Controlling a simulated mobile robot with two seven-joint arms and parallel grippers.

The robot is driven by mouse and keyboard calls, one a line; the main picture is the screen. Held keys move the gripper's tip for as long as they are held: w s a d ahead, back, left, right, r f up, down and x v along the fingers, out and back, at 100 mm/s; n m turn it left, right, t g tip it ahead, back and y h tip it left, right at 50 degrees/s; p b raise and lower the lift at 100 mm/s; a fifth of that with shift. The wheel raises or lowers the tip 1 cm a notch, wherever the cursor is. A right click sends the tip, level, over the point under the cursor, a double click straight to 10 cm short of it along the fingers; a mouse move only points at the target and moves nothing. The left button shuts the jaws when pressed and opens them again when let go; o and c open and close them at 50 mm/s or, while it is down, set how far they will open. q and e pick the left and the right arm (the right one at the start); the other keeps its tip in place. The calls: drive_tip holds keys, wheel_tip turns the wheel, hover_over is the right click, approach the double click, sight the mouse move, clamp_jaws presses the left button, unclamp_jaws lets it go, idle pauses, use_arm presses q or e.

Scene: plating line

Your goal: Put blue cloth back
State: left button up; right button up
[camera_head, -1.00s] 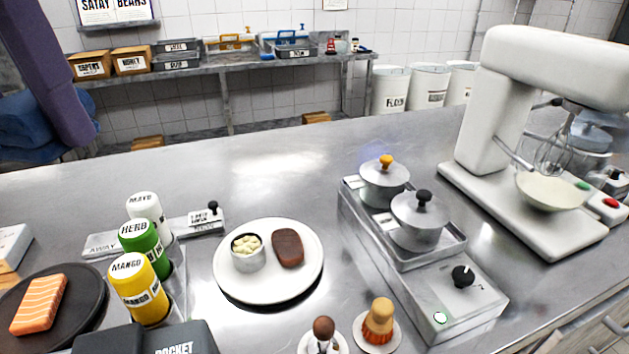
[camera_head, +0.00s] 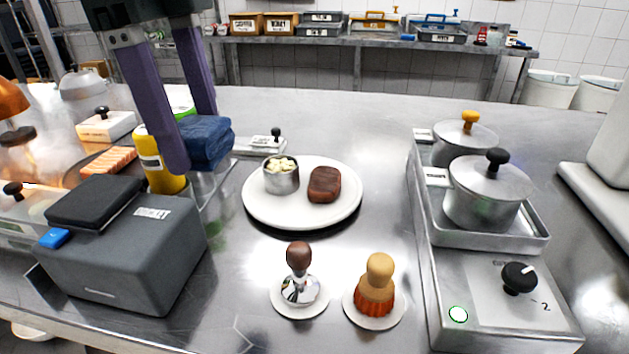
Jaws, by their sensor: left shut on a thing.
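The dark blue folded cloth (camera_head: 208,141) is between the two purple fingers of my left gripper (camera_head: 192,138), which is shut on it. The gripper comes down from the top left and holds the cloth over the bottle rack, left of the white plate. Whether the cloth touches anything below is hard to tell. The near finger partly covers the cloth and the yellow bottle (camera_head: 161,170). My right gripper is not in view.
The white plate (camera_head: 335,217) holds a metal cup and a brown steak. A grey box (camera_head: 129,253) stands front left, two stamps (camera_head: 299,270) stand in front, and a burner with lidded pots (camera_head: 486,190) is right.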

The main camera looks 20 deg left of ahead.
sight(234, 282)
use_arm(q)
wheel_tip(234, 282, down, 18)
drive_tip(key=shift+r+b, duration=0.25)
drive_tip(key=shift+b, duration=0.9)
drive_tip(key=shift+f, duration=0.1)
drive_tip(key=o, duration=1.2)
